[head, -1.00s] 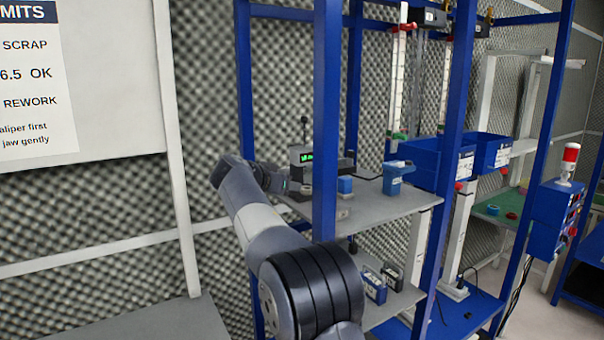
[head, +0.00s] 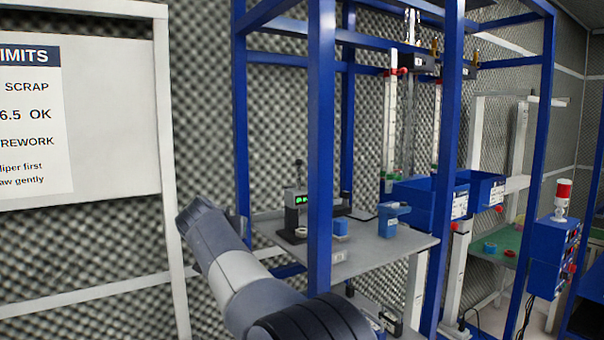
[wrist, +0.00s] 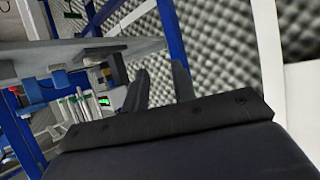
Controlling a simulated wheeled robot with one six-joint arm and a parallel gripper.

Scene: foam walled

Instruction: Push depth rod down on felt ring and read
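The gauge (head: 297,200) with a lit green display stands at the left of the grey shelf (head: 385,250), with a short dark rod or knob above it. In the head view my arm hides the gripper. No part of it touches the gauge in view.
A blue post (head: 321,130) stands in front of the shelf. A blue block (head: 340,229) and a blue cup-like holder (head: 388,224) are on the shelf. Blue bins (head: 480,190) are at the right. A white-framed board (head: 90,120) is at the left.

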